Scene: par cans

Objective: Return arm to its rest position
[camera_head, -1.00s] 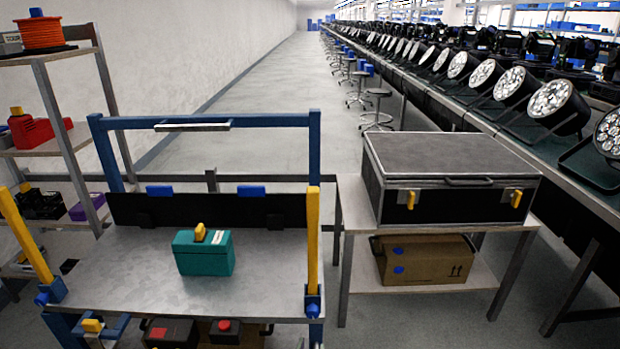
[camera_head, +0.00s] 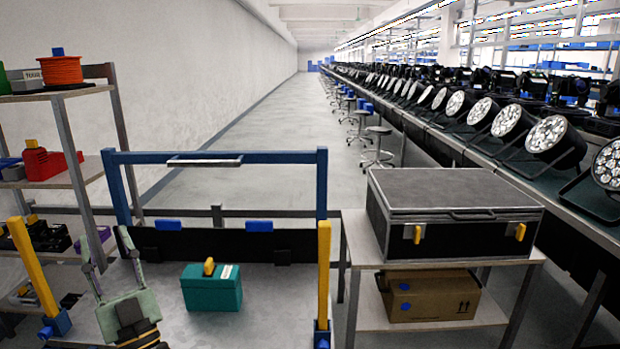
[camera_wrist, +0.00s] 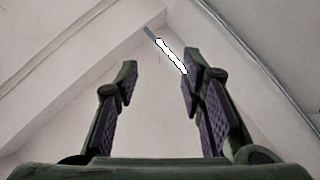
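My gripper (camera_head: 110,266) is at the lower left of the head view, in front of the workbench (camera_head: 262,325), with its fingers pointing up. In the wrist view my gripper (camera_wrist: 157,70) has its two fingers spread well apart with nothing between them. Behind them are only a pale ceiling and a light strip. A teal box (camera_head: 212,292) with a yellow handle stands on the bench to the right of my gripper, apart from it in the picture.
A shelf rack (camera_head: 64,125) with an orange spool (camera_head: 60,72) stands at the left. Yellow posts (camera_head: 324,270) rise at the bench's front. A black case (camera_head: 455,210) sits on a side table above a cardboard box (camera_head: 432,297). Rows of lamps (camera_head: 553,138) line the right.

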